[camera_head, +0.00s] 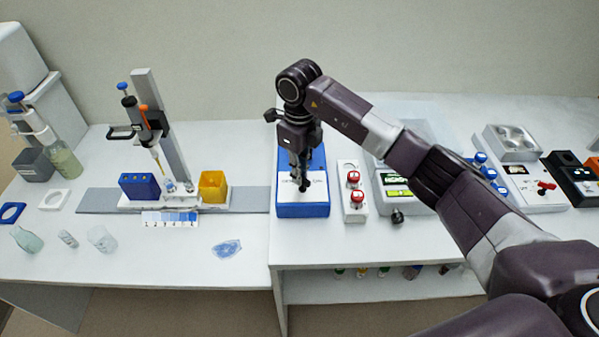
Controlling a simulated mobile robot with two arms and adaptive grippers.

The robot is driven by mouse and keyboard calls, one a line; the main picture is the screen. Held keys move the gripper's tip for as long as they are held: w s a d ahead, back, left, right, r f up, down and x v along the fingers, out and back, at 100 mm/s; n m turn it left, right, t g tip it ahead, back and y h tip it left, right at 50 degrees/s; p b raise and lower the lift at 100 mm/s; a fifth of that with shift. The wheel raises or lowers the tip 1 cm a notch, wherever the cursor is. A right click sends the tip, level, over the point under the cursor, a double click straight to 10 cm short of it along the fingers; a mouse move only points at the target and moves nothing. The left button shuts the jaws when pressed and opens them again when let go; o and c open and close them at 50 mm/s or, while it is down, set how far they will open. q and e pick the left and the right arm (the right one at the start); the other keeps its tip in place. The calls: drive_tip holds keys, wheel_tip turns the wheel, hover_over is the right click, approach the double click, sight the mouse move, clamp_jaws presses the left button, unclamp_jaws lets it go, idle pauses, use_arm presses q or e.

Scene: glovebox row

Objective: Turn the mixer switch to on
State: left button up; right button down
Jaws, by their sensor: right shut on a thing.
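The mixer looks to be the blue box (303,210) with a white label plate, standing near the front of the right-hand bench. My right gripper (301,184) comes down over it from above, its fingers pointing down at the label plate. The fingers are shut on a small dark part there, which seems to be the mixer switch. The fingers hide most of this switch, so I cannot tell its position. My right arm crosses the picture from the lower right. My left gripper is not in view.
Close right of the mixer stands a white box with red knobs (353,190). Further right are a device with a green display (397,193) and a hotplate-like device (515,150).

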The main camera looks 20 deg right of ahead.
drive_tip(key=m+b, duration=0.2)
drive_tip(key=m, duration=0.1)
drive_tip(key=shift+w+d, duration=0.15)
drive_tip(key=shift+d+r+m+b, duration=0.15)
drive_tip(key=shift+m+b, duration=0.45)
drive_tip(key=shift+m, duration=1.4)
drive_tip(key=c, duration=2)
unclamp_jaws()
drive_tip(key=shift+c, duration=0.2)
wheel_tip(320, 180, up, 12)
